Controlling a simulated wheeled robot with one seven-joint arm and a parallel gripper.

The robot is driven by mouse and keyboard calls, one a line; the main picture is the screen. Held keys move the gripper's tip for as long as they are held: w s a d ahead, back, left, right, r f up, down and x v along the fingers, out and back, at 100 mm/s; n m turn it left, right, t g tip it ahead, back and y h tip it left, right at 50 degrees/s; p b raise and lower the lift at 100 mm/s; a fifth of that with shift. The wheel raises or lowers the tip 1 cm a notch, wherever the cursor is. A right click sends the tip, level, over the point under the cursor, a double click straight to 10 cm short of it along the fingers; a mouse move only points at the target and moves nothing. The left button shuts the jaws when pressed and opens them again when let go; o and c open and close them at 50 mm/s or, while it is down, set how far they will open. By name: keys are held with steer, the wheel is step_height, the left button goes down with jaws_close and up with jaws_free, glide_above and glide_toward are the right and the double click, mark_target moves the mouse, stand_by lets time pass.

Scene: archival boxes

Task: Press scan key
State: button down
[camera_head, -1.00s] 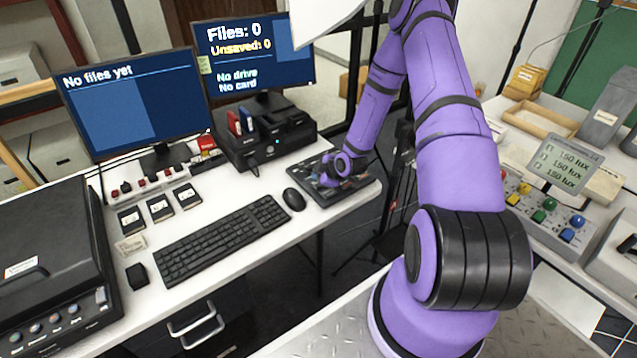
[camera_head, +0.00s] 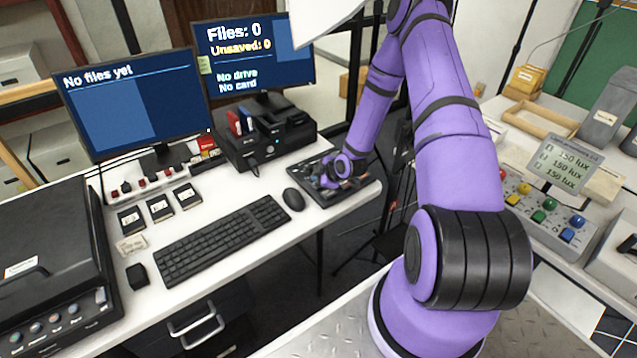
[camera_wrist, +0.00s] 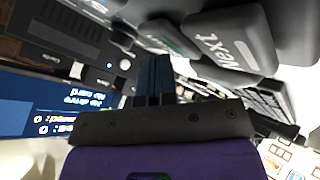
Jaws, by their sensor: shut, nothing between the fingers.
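In the head view my gripper (camera_head: 330,181) is low over the dark key pad (camera_head: 318,196) at the right end of the white desk. It covers part of the pad. In the wrist view my gripper (camera_wrist: 155,62) has its dark fingers together, with nothing between them. A large grey key marked "Next" (camera_wrist: 217,42) is close to the right of the fingers. A dark green key (camera_wrist: 176,38) is beside it, just beyond the fingertips. Its label is not readable, so I cannot tell if it is the scan key. Contact with a key cannot be told.
A mouse (camera_head: 293,199) and keyboard (camera_head: 222,240) lie left of the pad. A black dock (camera_head: 268,143) and two monitors stand behind; one reads "Files: 0" (camera_head: 252,58). A black scanner (camera_head: 50,265) with several buttons is at far left.

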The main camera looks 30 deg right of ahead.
steer(key=shift+f, duration=0.2)
steer(key=shift+r, duration=0.1)
stand_by(0.4)
steer(key=shift+r, duration=0.8)
steer(key=shift+r, duration=0.15)
steer(key=shift+r, duration=2.4)
steer(key=shift+s, duration=0.1)
